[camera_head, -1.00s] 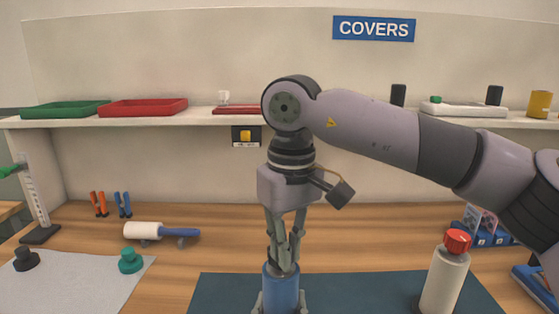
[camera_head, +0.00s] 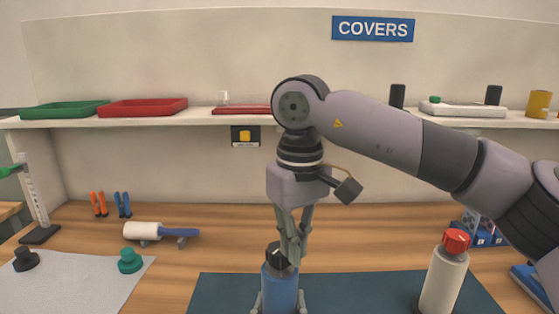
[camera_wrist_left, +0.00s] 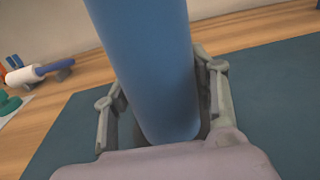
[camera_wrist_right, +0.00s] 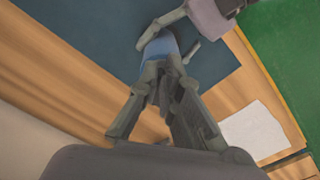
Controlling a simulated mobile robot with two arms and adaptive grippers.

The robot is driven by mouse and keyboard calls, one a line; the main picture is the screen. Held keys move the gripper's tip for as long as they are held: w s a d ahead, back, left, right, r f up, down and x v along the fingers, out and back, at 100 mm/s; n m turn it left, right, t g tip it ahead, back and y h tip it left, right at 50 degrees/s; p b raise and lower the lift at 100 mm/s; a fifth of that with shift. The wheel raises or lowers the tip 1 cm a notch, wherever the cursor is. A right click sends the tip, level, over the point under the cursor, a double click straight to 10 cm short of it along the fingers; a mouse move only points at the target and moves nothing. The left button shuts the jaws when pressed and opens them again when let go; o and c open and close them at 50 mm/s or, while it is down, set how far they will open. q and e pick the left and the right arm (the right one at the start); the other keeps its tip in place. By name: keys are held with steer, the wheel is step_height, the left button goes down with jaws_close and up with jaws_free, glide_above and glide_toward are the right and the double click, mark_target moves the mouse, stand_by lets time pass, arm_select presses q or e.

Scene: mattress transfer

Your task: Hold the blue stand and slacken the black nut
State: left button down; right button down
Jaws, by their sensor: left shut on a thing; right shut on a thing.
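The blue stand (camera_head: 280,288) is an upright blue cylinder low in the middle of the head view. It fills the middle of the left wrist view (camera_wrist_left: 150,70), and its top shows in the right wrist view (camera_wrist_right: 160,46). My left gripper (camera_head: 280,302) is shut around the stand, a finger on each side. The black nut (camera_head: 274,256) is at the stand's top and looks tilted. My right gripper (camera_head: 291,263) points down from above, shut on the nut, which shows mostly left of its fingertips. The fingers hide part of the nut in the right wrist view.
A white bottle with a red cap (camera_head: 447,272) stands right of the blue stand on the dark mat (camera_head: 375,290). A white-and-blue tool (camera_head: 150,231) and a green knob (camera_head: 130,260) lie left. A shelf (camera_head: 200,117) with trays runs behind.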

steer(key=shift+d+f, duration=0.55)
steer(key=shift+f, duration=0.05)
step_height(320, 180, up, 6)
steer(key=shift+r, duration=0.2)
steer(key=shift+s+a, duration=0.1)
